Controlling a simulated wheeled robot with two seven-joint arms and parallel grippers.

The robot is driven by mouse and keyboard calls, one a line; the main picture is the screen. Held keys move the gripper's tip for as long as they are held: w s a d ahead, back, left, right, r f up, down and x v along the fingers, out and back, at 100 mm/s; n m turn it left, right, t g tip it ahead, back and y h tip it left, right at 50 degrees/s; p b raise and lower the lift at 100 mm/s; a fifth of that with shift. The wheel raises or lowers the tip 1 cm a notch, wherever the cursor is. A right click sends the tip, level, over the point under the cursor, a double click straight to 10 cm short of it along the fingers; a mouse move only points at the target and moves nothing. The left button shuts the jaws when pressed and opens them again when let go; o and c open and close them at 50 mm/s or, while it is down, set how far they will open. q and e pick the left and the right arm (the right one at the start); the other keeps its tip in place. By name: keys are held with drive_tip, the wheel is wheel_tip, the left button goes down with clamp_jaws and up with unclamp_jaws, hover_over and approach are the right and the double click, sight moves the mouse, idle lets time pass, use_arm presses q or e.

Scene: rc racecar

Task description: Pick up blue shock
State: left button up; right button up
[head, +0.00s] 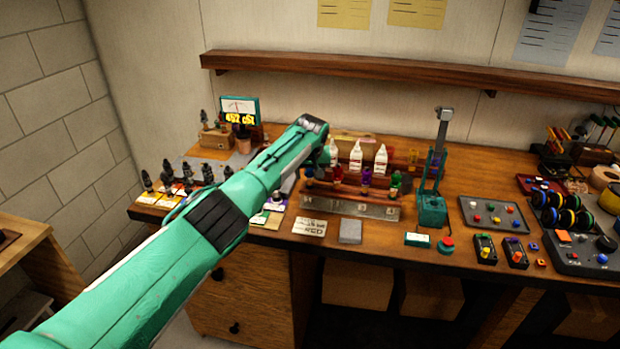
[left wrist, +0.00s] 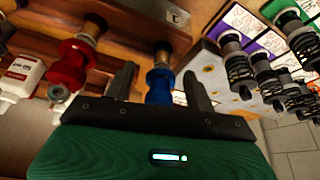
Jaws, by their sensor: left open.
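The blue shock (left wrist: 159,84) stands between the two spread fingers of my left gripper (left wrist: 159,74) in the left wrist view. The fingers are open on either side of it, and I see no clear contact. Its lower part is hidden behind the gripper body. A red shock (left wrist: 77,62) is just left of the left finger in the wrist view. My right gripper is not in view.
Purple (head: 366,177) and green (head: 396,181) shocks stand along the rack, with white bottles (head: 356,156) behind. Several dark shocks (left wrist: 240,65) on coloured cards are at the right of the wrist view. A teal stand (head: 432,210) is right of the rack.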

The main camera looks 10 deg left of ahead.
use_arm(q)
drive_tip(key=shift+w+f, duration=0.25)
drive_tip(key=shift+f, duration=0.35)
drive_tip(key=shift+c, duration=0.2)
drive_tip(key=c, duration=1)
drive_tip(key=shift+r, duration=0.15)
drive_tip(key=shift+r+p, duration=2.65)
drive_tip(key=shift+r, duration=11.15)
